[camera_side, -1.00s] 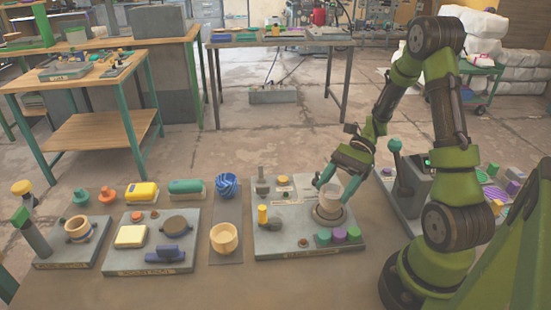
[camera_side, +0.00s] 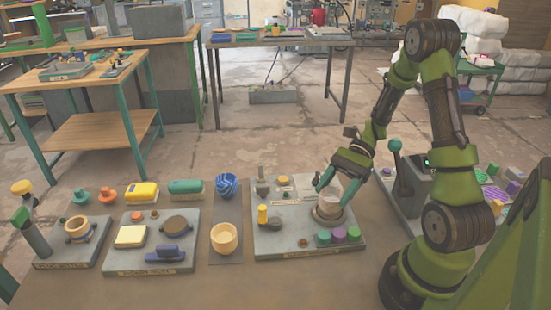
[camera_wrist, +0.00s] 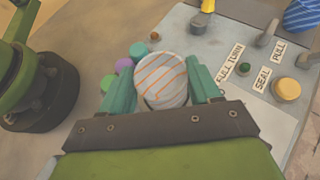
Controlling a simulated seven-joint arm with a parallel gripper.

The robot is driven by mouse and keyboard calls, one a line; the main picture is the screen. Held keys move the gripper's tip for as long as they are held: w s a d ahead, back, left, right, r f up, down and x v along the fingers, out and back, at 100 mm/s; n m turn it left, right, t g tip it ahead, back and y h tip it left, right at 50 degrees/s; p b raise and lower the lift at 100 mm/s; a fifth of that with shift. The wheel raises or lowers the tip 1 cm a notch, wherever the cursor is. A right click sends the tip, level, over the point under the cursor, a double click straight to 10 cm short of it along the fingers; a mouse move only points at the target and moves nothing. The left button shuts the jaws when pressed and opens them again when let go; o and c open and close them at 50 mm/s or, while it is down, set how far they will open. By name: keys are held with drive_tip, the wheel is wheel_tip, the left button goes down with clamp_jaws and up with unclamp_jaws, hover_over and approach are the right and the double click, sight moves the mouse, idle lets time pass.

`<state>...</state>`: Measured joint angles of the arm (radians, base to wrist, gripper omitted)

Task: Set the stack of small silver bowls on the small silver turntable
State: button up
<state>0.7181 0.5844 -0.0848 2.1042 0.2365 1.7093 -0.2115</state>
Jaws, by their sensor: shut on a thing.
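The stack of small silver bowls (camera_side: 329,195) is between the teal fingers of my gripper (camera_side: 328,186), which is shut on it. In the wrist view my gripper (camera_wrist: 162,88) has one finger on each side of the stack (camera_wrist: 162,78), whose pale round top shows orange stripes. The small silver turntable (camera_side: 328,215) is a round base on the grey plate, directly under the stack. The stack looks upright and at the turntable's top; I cannot tell whether it bears on it. The turntable is hidden behind the stack in the wrist view.
Green, purple and teal knobs (camera_side: 339,235) stand just in front of the turntable. A yellow handle (camera_side: 263,215) and a grey post (camera_side: 262,180) stand to its left on the same plate. A lever box (camera_side: 408,180) stands to the right. A tan cup (camera_side: 224,238) is farther left.

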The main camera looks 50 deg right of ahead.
drive_tip(key=o, duration=1.2)
drive_tip(key=shift+d, duration=0.15)
drive_tip(key=shift+d+r, duration=0.2)
drive_tip(key=shift+d, duration=0.1)
drive_tip(key=d+r, duration=0.3)
drive_tip(key=r, duration=0.6)
drive_tip(key=shift+s+d, duration=0.15)
drive_tip(key=shift+d, duration=0.1)
